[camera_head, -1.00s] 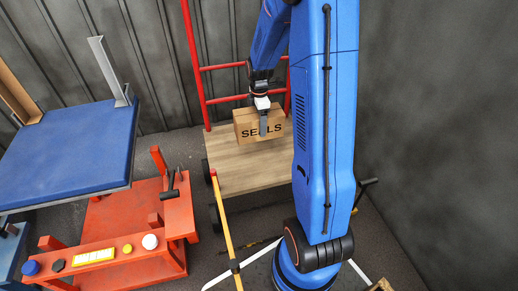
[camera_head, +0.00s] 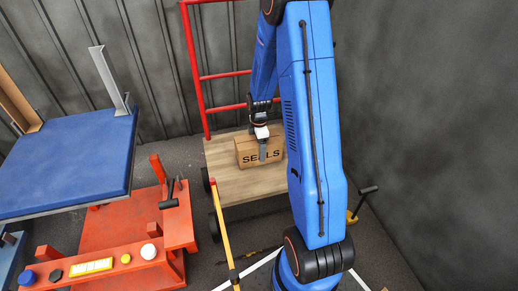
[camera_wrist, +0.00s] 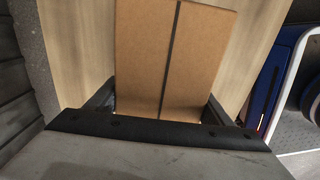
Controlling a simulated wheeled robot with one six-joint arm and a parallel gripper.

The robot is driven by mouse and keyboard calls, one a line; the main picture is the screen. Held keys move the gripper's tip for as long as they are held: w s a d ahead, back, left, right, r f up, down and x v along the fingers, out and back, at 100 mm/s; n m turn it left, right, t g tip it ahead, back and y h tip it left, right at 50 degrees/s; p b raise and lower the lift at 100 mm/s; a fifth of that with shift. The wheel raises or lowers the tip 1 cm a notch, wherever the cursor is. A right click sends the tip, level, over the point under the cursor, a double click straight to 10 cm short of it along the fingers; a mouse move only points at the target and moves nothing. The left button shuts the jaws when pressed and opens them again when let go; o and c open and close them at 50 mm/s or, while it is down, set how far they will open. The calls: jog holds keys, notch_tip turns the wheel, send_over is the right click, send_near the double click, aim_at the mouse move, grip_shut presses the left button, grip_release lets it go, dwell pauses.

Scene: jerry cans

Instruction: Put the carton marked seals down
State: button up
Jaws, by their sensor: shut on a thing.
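The carton marked SEALS (camera_head: 247,154) is a brown box with black lettering on its front. It is upright at the wooden deck (camera_head: 240,187) of a red-framed trolley; whether its underside touches the deck I cannot tell. My gripper (camera_head: 263,150) is shut on the carton, with one finger in front of the lettering. In the wrist view the carton's top (camera_wrist: 165,50), with a dark seam, lies between the two fingers (camera_wrist: 160,112). The far finger is hidden in the head view.
The trolley's red rail frame (camera_head: 222,76) stands behind the carton. A yellow bar (camera_head: 224,230) is in front on the left. A red cart (camera_head: 120,220) and a blue platform (camera_head: 70,160) stand at left. Bare deck shows in front of the carton.

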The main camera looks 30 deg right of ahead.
dwell(0.3)
jog(key=o, duration=1.8)
jog(key=shift+c, duration=0.2)
notch_tip(320, 180, up, 12)
jog(key=shift+f, duration=0.25)
jog(key=shift+s+a+r, duration=0.1)
jog(key=shift+a+r, duration=0.05)
jog(key=shift+r, duration=0.45)
jog(key=s+a+r+m+t, duration=0.2)
jog(key=s+a+r+m, duration=0.6)
jog(key=s+r, duration=0.6)
jog(key=s+a+r+m+t, duration=0.1)
jog(key=s+a+r+m, duration=0.2)
jog(key=s, duration=0.5)
jog(key=s+a+r+m+t, duration=0.1)
jog(key=s+a+r+m, duration=0.2)
jog(key=s, duration=0.5)
jog(key=shift+a+r+m+t, duration=0.35)
jog(key=shift+a+m+t, duration=0.05)
jog(key=shift+a, duration=0.35)
